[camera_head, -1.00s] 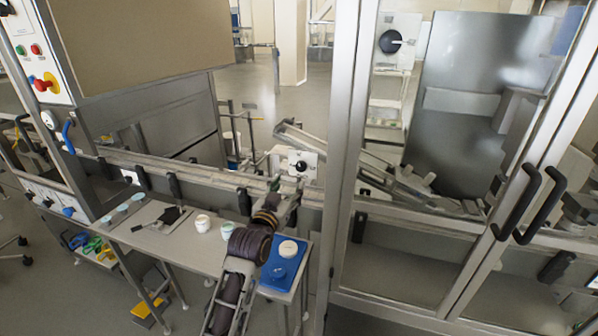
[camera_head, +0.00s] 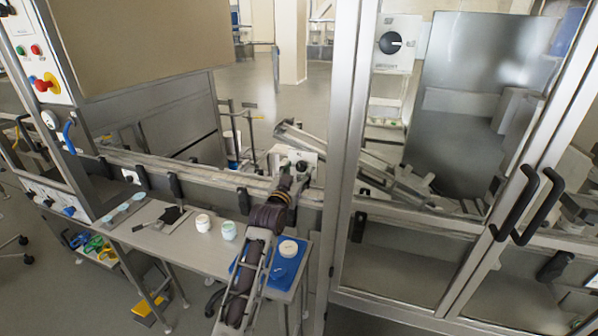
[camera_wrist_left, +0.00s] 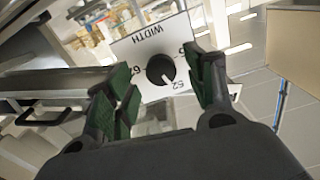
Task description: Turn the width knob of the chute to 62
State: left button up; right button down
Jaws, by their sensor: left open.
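The width knob (camera_wrist_left: 160,69) is a round black knob with a white pointer mark on a white plate (camera_wrist_left: 146,45) marked WIDTH. In the wrist view its mark points to the lower right, near a label that looks like 52. Other numbers stand on the plate, partly hidden by the fingers. My left gripper (camera_wrist_left: 165,77) is open, its green-padded fingers on either side of the knob; I cannot tell whether they touch it. In the head view the plate (camera_head: 312,160) stands behind the conveyor rail, partly hidden by my left gripper (camera_head: 290,166). My right gripper is out of view.
The conveyor rail (camera_head: 215,180) runs under my left arm. A steel table (camera_head: 180,250) in front holds white jars and a blue tray (camera_head: 287,271). A glass-doored frame (camera_head: 342,150) stands close to the right. Another black dial (camera_head: 391,43) is at the back.

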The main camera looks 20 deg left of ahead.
pick_arm(q)
jog(key=shift+w, duration=0.85)
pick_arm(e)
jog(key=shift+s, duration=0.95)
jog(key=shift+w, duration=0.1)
pick_arm(q)
jog(key=shift+c, duration=0.4)
jog(key=c, duration=1)
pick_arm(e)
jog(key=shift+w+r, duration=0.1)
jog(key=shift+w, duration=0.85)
